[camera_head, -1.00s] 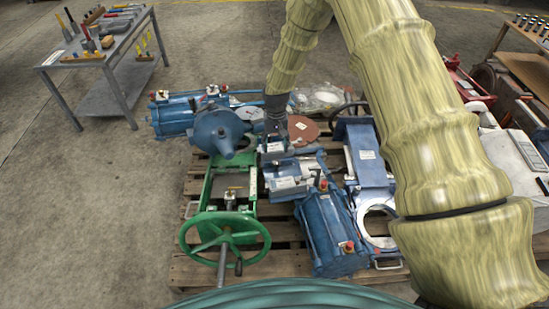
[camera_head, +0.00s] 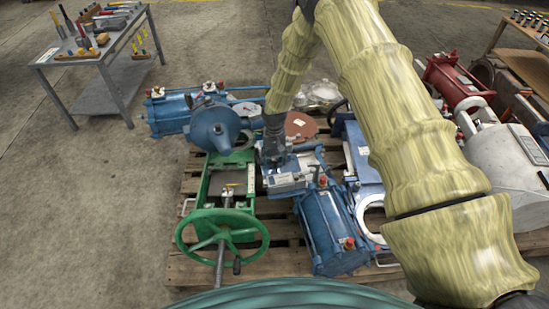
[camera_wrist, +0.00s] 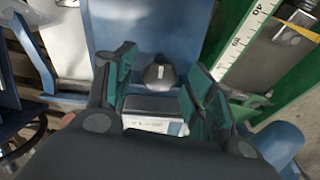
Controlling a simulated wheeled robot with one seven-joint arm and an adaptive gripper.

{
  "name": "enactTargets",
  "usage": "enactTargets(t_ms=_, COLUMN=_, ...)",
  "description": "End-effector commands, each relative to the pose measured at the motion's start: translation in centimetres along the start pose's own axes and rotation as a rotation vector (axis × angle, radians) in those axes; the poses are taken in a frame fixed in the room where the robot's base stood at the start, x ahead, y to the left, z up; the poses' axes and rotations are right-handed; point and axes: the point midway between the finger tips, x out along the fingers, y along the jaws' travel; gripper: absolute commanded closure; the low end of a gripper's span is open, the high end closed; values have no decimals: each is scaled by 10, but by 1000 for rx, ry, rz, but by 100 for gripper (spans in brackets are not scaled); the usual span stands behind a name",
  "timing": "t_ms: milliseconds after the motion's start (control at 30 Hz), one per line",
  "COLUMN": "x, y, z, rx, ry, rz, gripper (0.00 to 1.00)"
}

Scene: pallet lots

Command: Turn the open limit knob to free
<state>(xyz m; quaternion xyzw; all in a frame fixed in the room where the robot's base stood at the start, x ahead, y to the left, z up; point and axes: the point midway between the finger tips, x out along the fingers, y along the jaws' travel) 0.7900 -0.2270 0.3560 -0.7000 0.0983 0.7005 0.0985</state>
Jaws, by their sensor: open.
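My gripper (camera_wrist: 158,95) is open in the wrist view, with its green-padded fingers to the left and right of a small grey knob (camera_wrist: 159,73). The knob stands on a blue panel (camera_wrist: 132,30), above a pale label plate (camera_wrist: 155,124) with small print that I cannot read. The fingers appear apart from the knob; how deep they reach around it is hard to tell. In the head view my gripper (camera_head: 274,160) is over the blue unit (camera_head: 290,180) in the middle of the pallet, and it hides the knob there.
A green frame with a handwheel (camera_head: 222,236) stands to the left, and a blue cylinder (camera_head: 330,232) to the right. A blue actuator (camera_head: 215,128) lies behind. A green part with a scale (camera_wrist: 245,45) is close beside the right finger. A tool table (camera_head: 100,60) stands far left.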

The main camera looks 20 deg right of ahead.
Motion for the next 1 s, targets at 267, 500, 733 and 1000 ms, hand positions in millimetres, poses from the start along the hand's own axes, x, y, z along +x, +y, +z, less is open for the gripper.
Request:
enactTargets(t_ms=267, x=1, y=0, z=0, rx=0, ry=0, rz=0, gripper=48)
enactTargets(t_ms=500, x=0, y=0, z=0, rx=1, ry=0, rz=0, gripper=91)
enactTargets(t_ms=733, x=0, y=0, z=0, rx=-8, ry=0, rz=-1, gripper=92)
enactTargets(t_ms=1000, x=-2, y=1, z=0, rx=-109, ry=-2, rz=-10, gripper=92)
